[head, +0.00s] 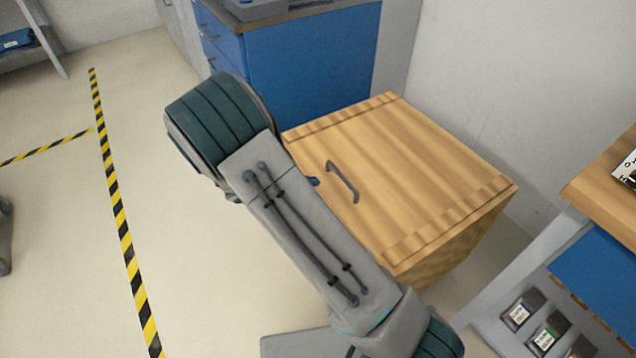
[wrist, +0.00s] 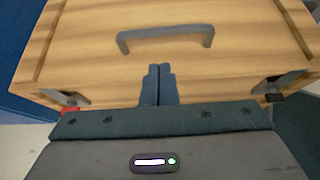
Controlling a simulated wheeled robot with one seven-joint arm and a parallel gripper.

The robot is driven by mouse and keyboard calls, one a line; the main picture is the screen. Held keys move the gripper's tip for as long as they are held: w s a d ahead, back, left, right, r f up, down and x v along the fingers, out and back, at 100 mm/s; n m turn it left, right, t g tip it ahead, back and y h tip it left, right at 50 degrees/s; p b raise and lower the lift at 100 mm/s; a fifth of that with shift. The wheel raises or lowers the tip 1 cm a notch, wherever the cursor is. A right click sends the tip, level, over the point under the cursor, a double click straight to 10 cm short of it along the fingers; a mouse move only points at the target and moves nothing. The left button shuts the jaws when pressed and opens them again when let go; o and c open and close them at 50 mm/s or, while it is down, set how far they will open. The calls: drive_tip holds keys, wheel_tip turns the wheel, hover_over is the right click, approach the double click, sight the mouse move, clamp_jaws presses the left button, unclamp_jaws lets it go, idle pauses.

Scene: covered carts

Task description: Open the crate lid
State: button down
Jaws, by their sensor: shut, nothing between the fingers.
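The wooden crate (head: 440,255) stands on the floor against the wall, with its flat lid (head: 400,160) down on top. A grey bar handle (head: 343,182) sits on the lid near the edge closest to my arm. In the wrist view the handle (wrist: 165,36) lies just beyond my gripper (wrist: 158,70). The two dark fingers are together and empty, apart from the handle, over the lid's near edge. In the head view my arm hides the gripper almost wholly, along with the crate's near side.
A blue cabinet (head: 310,60) stands behind the crate and a white wall (head: 490,90) is at its right. A workbench (head: 610,190) with small bins is at the right. The floor (head: 60,250) at the left is open, crossed by yellow-black tape.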

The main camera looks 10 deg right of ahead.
sight(332, 188)
drive_tip(key=b+x, duration=0.1)
drive_tip(key=x, duration=0.6)
drive_tip(key=shift+d+f+b, duration=0.2)
drive_tip(key=shift+b, duration=0.2)
drive_tip(key=shift+w+d+f, duration=0.2)
drive_tip(key=shift+w+d, duration=0.05)
drive_tip(key=shift+d, duration=0.2)
drive_tip(key=shift+r, duration=0.1)
